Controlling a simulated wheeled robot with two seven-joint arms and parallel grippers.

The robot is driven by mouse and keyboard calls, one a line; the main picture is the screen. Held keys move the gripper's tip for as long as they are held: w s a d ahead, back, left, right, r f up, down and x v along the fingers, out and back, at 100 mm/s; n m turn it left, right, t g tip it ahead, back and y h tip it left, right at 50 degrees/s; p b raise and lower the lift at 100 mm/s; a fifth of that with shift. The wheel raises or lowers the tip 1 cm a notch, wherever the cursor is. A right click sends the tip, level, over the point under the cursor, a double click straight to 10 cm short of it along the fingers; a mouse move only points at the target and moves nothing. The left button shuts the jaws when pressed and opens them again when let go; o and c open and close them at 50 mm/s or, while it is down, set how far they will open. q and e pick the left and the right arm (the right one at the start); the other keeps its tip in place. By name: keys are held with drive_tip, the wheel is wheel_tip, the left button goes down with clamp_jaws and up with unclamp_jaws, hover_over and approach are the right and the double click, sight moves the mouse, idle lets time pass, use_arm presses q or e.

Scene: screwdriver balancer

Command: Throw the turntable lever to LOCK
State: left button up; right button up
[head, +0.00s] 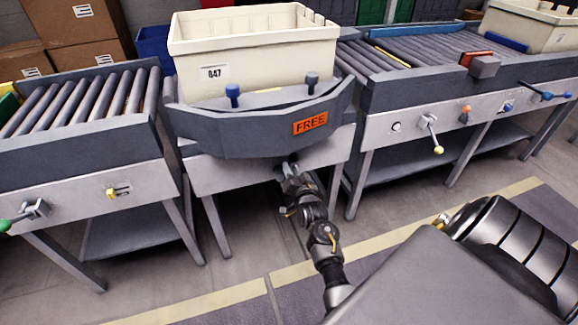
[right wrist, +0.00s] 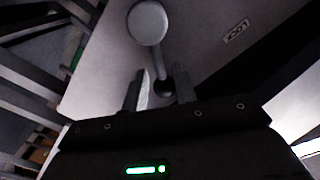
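The turntable (head: 250,135) is a dark grey curved platform with an orange FREE plate (head: 310,123) on its front. My right gripper (head: 292,172) is just under its front edge, against the stand's front panel. In the right wrist view, a lever with a round grey knob (right wrist: 148,23) and a thin stem runs down to a dark pivot (right wrist: 166,87). My right gripper (right wrist: 162,90) is open there, with its fingers apart on either side of the pivot end. A LOCK label (right wrist: 236,32) is on the panel to the right of the knob. The head view hides the lever. My left gripper is not in view.
Floor in front is clear.

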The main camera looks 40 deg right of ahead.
drive_tip(key=shift+x, duration=1.6)
clamp_jaws()
